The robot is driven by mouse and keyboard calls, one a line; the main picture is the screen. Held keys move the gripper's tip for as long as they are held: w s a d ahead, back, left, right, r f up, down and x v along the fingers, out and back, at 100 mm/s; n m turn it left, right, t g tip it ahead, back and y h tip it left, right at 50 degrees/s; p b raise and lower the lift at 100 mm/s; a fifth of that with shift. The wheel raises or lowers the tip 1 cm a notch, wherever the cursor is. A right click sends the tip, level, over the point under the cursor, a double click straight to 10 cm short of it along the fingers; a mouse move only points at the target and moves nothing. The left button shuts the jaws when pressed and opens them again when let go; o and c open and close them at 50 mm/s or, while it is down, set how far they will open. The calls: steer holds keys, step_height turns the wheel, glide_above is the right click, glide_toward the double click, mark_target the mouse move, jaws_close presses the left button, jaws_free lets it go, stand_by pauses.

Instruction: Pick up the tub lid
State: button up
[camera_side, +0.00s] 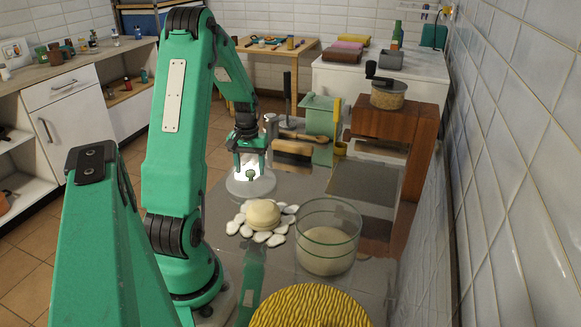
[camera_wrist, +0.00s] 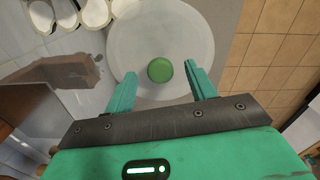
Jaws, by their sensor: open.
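The tub lid (camera_side: 251,187) is a pale, see-through disc with a round green knob (camera_side: 250,175). It lies flat on the shiny grey worktop. In the wrist view the lid (camera_wrist: 150,40) fills the top middle, with its green knob (camera_wrist: 160,70) near the centre. My gripper (camera_side: 250,168) is open above the lid and points down. In the wrist view the fingers of my gripper (camera_wrist: 160,72) appear on either side of the knob, with gaps on both sides. The exact height of the fingertips over the lid is hard to tell.
A ball of dough (camera_side: 263,214) sits on a white scalloped mat (camera_side: 276,239) near the lid. A glass tub (camera_side: 327,254) with dough inside stands to its right. A yellow ribbed item (camera_side: 310,307) is in front. A wooden stand (camera_side: 394,123) bears a grinder (camera_side: 388,95).

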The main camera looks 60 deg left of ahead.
mark_target(253, 173)
steer(key=shift+f, duration=0.6)
steer(key=shift+c, duration=0.3)
jaws_close()
steer(key=shift+r, duration=0.25)
steer(key=shift+r, duration=0.6)
steer(key=r, duration=0.2)
steer(key=d+r, duration=0.1)
steer(key=shift+w+r, duration=0.1)
steer(key=shift+w, duration=0.15)
steer(key=w+d+r, duration=0.4)
steer(key=d+r, duration=0.2)
steer(key=d, duration=0.3)
steer(key=shift+d, duration=0.4)
